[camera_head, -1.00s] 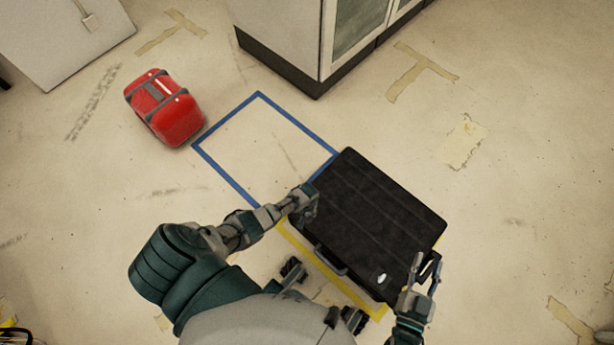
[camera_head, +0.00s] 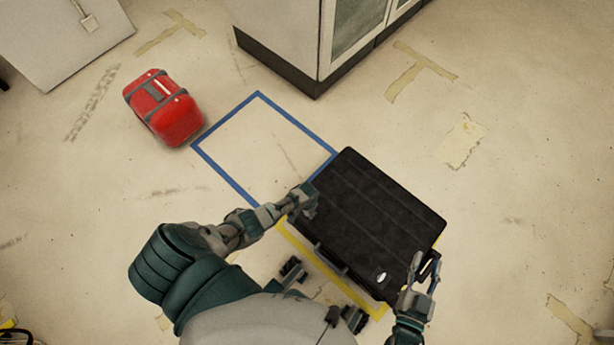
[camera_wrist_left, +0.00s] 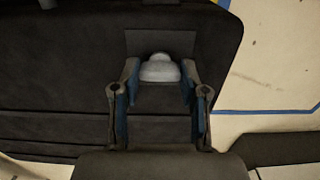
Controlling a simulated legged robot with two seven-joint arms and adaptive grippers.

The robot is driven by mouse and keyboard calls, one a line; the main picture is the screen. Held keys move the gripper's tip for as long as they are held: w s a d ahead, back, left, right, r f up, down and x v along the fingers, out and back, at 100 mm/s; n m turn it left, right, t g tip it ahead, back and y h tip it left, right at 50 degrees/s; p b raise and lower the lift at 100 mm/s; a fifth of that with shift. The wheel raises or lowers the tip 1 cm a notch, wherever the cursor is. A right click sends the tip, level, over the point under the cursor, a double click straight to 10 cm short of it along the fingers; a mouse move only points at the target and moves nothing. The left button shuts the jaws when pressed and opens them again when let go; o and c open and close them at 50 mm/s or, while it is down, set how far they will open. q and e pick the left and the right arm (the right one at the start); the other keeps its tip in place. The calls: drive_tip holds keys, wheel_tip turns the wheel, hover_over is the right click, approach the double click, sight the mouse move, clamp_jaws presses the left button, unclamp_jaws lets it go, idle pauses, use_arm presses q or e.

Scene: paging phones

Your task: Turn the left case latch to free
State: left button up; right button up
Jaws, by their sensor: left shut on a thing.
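The black case (camera_head: 375,215) lies flat on the floor. My left gripper (camera_head: 303,203) is at its left front corner and hides the left latch in the head view. In the left wrist view, the pale grey latch knob (camera_wrist_left: 160,69) sits between the fingertips of my left gripper (camera_wrist_left: 160,75), which is shut on it. A second pale latch (camera_head: 381,276) shows near the case's right front corner. My right gripper (camera_head: 424,272) is open beside the case's right end, by a dark side handle (camera_head: 434,257).
A yellow tape outline (camera_head: 345,284) shows along the case's front edge. An empty blue tape square (camera_head: 222,173) lies to its left. A red case (camera_head: 164,108) stands farther left. A cabinet (camera_head: 282,40) stands behind. The floor at right is clear.

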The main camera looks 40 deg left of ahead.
use_arm(q)
drive_tip(key=shift+w+r, duration=0.1)
drive_tip(key=shift+w, duration=0.1)
drive_tip(key=o, duration=1.1)
drive_tip(key=shift+o, duration=0.2)
drive_tip(key=shift+s, duration=0.1)
wheel_tip(320, 180, up, 12)
